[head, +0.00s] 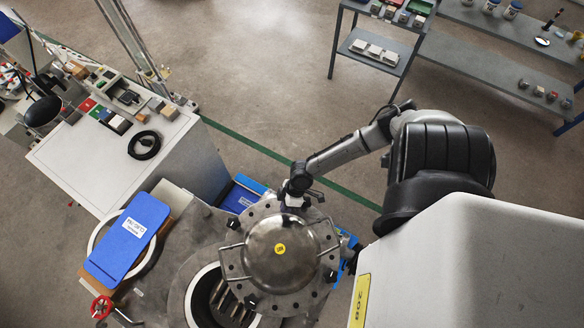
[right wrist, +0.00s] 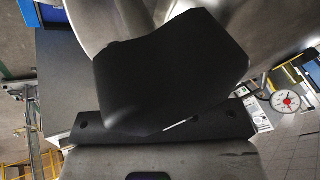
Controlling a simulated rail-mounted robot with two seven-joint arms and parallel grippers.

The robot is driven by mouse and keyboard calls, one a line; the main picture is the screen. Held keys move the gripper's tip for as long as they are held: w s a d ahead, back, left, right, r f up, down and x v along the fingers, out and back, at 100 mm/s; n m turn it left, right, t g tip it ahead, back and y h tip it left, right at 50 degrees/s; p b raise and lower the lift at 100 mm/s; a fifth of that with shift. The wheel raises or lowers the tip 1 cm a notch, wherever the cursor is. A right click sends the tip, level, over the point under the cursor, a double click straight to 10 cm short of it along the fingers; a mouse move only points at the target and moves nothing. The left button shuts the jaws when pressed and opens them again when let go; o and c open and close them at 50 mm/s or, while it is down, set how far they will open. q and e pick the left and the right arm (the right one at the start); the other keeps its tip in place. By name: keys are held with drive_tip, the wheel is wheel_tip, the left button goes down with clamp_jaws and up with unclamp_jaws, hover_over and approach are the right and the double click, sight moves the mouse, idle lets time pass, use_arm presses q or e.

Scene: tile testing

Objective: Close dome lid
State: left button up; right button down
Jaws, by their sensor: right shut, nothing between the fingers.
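The dome lid (head: 282,252) is a round grey metal dome with a bolted flange and a yellow sticker, at the lower middle of the head view. It sits offset from the round chamber opening (head: 198,294) of the machine, whose inside with metal bars shows at its lower left. I cannot tell how far the lid is tilted. My right gripper (head: 295,199) is shut and empty at the lid's far edge; touching or apart is unclear. In the right wrist view a large black gripper part (right wrist: 165,75) hides much of the scene before curved metal. My left gripper is not in view.
A blue panel (head: 128,238) lies on the machine's left, near a red handwheel (head: 101,307). A white bench (head: 120,160) with small items stands at left. Grey shelves (head: 480,60) stand at back right. A gauge (right wrist: 286,101) shows in the right wrist view.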

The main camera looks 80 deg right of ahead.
drive_tip(key=shift+a, duration=0.35)
idle(0.3)
